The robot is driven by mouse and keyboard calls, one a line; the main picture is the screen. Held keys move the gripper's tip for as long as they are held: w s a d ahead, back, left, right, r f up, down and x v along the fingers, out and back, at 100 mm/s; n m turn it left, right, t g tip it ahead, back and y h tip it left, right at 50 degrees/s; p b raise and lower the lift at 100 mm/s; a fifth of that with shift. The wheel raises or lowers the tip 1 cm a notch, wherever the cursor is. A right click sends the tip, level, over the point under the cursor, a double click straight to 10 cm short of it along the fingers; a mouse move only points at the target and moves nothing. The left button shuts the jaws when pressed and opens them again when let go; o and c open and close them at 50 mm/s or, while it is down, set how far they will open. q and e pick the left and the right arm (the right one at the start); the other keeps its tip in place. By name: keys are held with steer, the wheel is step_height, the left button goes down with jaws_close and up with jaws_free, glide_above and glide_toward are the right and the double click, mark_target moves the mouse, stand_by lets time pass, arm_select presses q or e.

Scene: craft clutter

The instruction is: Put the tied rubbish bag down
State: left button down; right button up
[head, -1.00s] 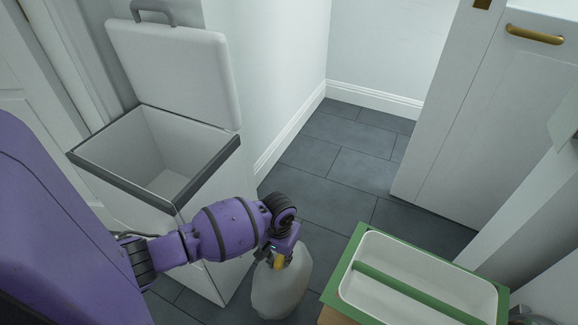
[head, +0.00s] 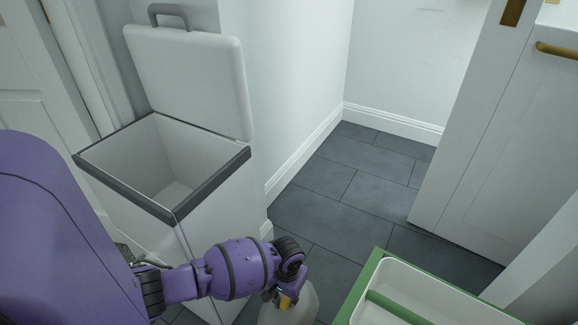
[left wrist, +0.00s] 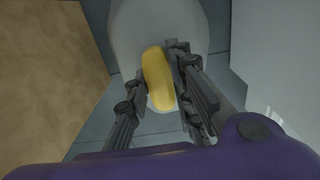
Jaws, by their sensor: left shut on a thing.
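The tied rubbish bag (head: 290,312) is pale grey-white and hangs at the bottom of the head view, its lower part cut off by the frame edge. My left gripper (head: 284,298) is above it, shut on its yellow tie. In the left wrist view the yellow tie (left wrist: 157,80) sits between the fingers of my left gripper (left wrist: 155,88), with the pale bag (left wrist: 135,40) just beyond. I cannot tell how far the bag is from the floor. My right gripper is not in view.
An open, empty-looking white bin (head: 130,150) with a dark rim stands at left, lid raised against the wall. A green-edged white tray (head: 425,290) is at lower right. Dark floor tiles (head: 345,210) are clear in the middle. A white cabinet (head: 480,150) stands at right.

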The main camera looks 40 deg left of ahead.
arm_select(q)
steer(key=shift+w+r, duration=0.2)
steer(key=shift+r, duration=0.05)
steer(key=shift+f, duration=0.2)
steer(key=c, duration=1.5)
jaws_free()
steer(key=shift+s, duration=0.15)
steer(key=shift+c, duration=0.2)
